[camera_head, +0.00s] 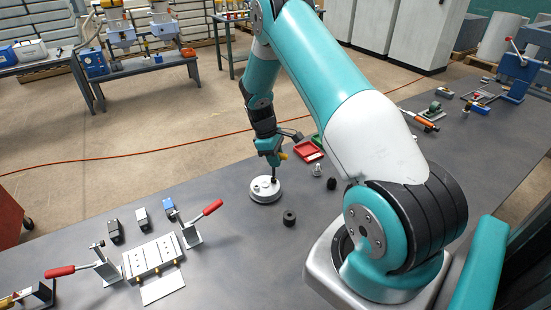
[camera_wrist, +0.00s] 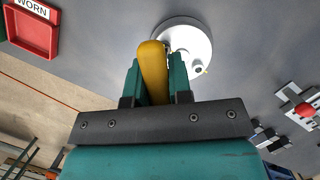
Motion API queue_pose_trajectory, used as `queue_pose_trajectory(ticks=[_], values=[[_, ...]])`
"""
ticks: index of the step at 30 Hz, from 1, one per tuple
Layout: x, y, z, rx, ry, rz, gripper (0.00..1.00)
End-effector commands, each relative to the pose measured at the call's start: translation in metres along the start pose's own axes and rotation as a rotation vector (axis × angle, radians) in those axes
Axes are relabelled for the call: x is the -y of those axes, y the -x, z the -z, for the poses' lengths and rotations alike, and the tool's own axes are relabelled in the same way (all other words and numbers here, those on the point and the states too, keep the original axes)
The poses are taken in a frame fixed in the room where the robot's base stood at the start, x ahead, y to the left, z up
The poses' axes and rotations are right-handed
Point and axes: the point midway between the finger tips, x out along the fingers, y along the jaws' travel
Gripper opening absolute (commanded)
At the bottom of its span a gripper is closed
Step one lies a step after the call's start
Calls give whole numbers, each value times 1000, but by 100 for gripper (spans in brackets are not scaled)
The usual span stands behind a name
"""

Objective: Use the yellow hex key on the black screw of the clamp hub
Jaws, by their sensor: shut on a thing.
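My gripper (camera_head: 272,158) points down over the white round clamp hub (camera_head: 262,194), which lies flat on the grey bench. The gripper is shut on the yellow hex key (camera_wrist: 152,62), whose yellow handle sits between the teal fingers in the wrist view; a bit of the yellow key (camera_head: 284,156) also shows in the head view. A thin dark shaft runs from the gripper down to the right part of the hub's top. In the wrist view the hub (camera_wrist: 196,35) is partly behind the key and fingers. The black screw cannot be made out, and whether the key's tip is seated in it cannot be told.
A red tray (camera_head: 309,154), marked WORN in the wrist view, lies behind the hub. Dark round parts (camera_head: 289,218) (camera_head: 331,183) and a small silver part (camera_head: 317,170) stand nearby. A fixture plate (camera_head: 152,257) with red-handled clamps (camera_head: 212,208) is at the front left.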

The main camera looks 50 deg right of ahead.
Motion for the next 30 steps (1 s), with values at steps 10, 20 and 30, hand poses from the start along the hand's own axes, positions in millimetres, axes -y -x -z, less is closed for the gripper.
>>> queue_pose_trajectory(ticks=[10, 20, 30], values=[[0, 28, -8, -1, 0, -1, 0], [0, 49, -14, 0, 0, 0, 0], [0, 48, -14, 0, 0, 0, 0]])
